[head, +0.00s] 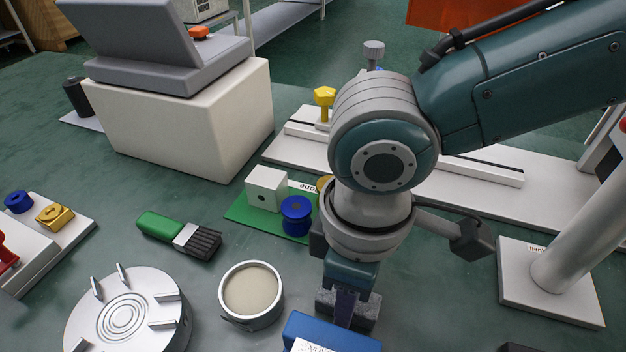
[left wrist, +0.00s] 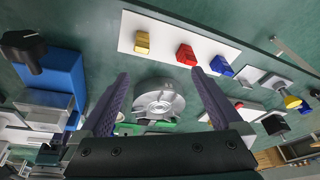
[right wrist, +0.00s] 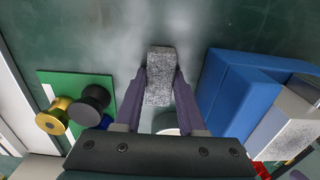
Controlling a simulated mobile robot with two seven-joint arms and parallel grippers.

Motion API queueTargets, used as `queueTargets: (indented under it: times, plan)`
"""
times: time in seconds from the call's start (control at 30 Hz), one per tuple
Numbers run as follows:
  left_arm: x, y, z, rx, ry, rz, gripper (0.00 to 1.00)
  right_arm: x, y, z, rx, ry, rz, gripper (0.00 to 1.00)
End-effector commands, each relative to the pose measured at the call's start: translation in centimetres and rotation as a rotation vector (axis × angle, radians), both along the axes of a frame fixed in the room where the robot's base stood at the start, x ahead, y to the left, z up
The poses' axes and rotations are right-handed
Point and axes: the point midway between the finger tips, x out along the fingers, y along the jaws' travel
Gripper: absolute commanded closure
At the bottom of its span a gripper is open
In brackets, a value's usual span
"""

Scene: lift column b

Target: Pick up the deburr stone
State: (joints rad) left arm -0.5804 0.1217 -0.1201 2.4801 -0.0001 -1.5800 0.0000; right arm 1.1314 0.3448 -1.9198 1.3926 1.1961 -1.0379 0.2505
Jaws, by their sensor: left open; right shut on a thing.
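The deburr stone (right wrist: 159,76) is a grey speckled block. In the right wrist view it sits between the fingertips of my right gripper (right wrist: 160,88), which is shut on it. In the head view the stone (head: 364,312) shows at the tips of my right gripper (head: 346,304), just behind a blue box; whether it touches the table is unclear. My left gripper (left wrist: 158,95) is open and empty in the left wrist view, with a round metal chuck beyond its fingers. It is not in the head view.
The blue box (head: 325,335) stands close to the stone. A round cup (head: 251,321), a green-handled brush (head: 180,235) and the metal chuck (head: 176,325) lie to the left. A green mat (head: 240,211) holds a white block (head: 266,188) and a blue spool (head: 296,215).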

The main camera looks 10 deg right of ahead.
Motion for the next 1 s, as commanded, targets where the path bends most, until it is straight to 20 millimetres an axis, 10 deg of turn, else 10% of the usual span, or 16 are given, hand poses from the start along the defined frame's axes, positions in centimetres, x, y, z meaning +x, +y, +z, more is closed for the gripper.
queueTargets:
  times: [0.67, 1.0]
  plan:
    - [0.0, -0.1, 1.6, -0.003, -0.001, 0.001, 0.0, 0.0, -0.1, 1.4, -0.001, 0.001, -0.001, 1.0]
    - [0.0, -0.1, 10.2, -0.004, 0.001, 0.003, 0.0, -0.2, -0.9, 9.3, 0.0, 0.001, -0.006, 1.0]
